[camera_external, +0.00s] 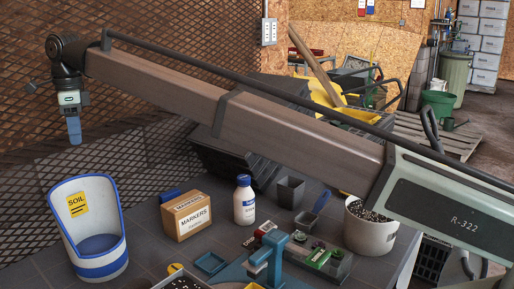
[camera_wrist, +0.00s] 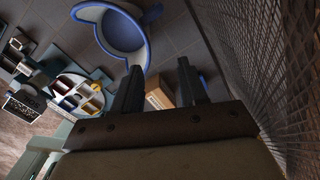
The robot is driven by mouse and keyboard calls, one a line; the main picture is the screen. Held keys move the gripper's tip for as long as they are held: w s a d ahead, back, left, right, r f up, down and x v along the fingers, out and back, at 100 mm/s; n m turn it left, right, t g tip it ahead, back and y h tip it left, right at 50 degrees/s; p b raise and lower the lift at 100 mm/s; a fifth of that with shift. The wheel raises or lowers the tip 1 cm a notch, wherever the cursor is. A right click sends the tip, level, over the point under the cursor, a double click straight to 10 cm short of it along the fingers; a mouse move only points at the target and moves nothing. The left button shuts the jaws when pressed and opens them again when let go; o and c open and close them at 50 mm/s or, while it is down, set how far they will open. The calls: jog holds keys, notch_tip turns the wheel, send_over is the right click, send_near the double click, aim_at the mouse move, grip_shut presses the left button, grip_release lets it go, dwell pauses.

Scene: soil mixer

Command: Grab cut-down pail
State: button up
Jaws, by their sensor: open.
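The cut-down pail (camera_external: 88,230) is white with blue trim, a blue inside floor and a yellow "SOIL" label. It stands upright at the left of the work surface, its tall back wall to the rear and its front cut low. It also shows in the wrist view (camera_wrist: 113,27), at the top centre. My gripper (camera_external: 74,138) hangs at the upper left, above the pail and apart from it. In the wrist view its two fingers (camera_wrist: 158,80) are spread with nothing between them.
A markers box (camera_external: 187,215), a white bottle (camera_external: 244,200) and small dark pots (camera_external: 290,191) stand right of the pail. A soil-filled white bucket (camera_external: 370,228) is farther right. A blue stand (camera_external: 268,262) is at the front. A mesh wall (camera_external: 150,70) runs behind.

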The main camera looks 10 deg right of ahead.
jog(key=s+f, duration=0.1)
jog(key=f, duration=0.2)
jog(key=s+f, duration=0.1)
jog(key=f, duration=0.2)
jog(key=s+a+f, duration=0.1)
jog(key=f, duration=0.2)
send_over(86, 207)
jog(key=shift+w+a+f, duration=0.15)
jog(key=shift+f, duration=1.15)
jog(key=shift+w+a+f, duration=0.1)
jog(key=shift+w+f, duration=0.05)
jog(key=shift+f, duration=1.15)
grip_shut()
